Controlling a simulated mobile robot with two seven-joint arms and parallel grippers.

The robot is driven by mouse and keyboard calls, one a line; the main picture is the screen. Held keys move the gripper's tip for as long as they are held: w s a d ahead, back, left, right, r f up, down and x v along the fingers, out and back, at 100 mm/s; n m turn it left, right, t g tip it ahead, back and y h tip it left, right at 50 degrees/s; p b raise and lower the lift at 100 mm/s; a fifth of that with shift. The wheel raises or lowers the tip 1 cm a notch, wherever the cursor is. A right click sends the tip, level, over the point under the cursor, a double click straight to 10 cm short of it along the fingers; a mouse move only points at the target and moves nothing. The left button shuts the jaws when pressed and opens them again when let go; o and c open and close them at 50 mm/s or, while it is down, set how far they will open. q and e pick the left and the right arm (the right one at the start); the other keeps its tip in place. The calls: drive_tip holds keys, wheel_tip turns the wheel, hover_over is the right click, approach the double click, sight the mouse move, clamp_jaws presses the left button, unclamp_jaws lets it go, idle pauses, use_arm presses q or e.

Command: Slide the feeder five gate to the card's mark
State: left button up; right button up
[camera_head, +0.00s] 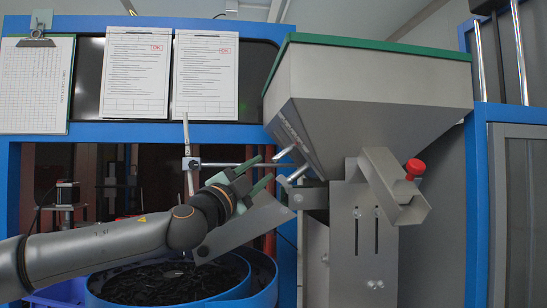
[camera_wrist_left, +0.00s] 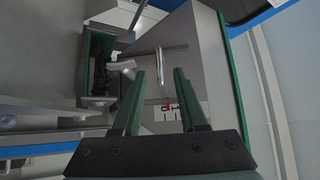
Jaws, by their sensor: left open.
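The steel hopper (camera_head: 370,95) with a green rim fills the upper right of the head view. Bright metal pins (camera_head: 288,152) stick out low on its left side; I cannot tell which belongs to the gate. My left gripper (camera_head: 264,170) is open, its green fingers pointing at these pins. In the left wrist view, a round metal handle (camera_wrist_left: 161,68) shows between the fingertips, with no clear contact, beside a long straight bar or slot (camera_wrist_left: 178,48). A small white label with red and black marks (camera_wrist_left: 169,113) shows between the fingers. My right gripper is out of view.
A bent steel chute (camera_head: 385,185) with a red knob (camera_head: 415,168) stands right of my gripper. A blue bowl of dark parts (camera_head: 262,275) lies below my arm. Two stamped sheets (camera_head: 205,75) and a clipboard (camera_head: 36,85) hang at upper left.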

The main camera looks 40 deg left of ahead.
sight(273, 161)
use_arm(q)
drive_tip(key=shift+p+x, duration=0.75)
drive_tip(key=shift+x, duration=2.5)
drive_tip(key=shift+f, duration=0.1)
clamp_jaws()
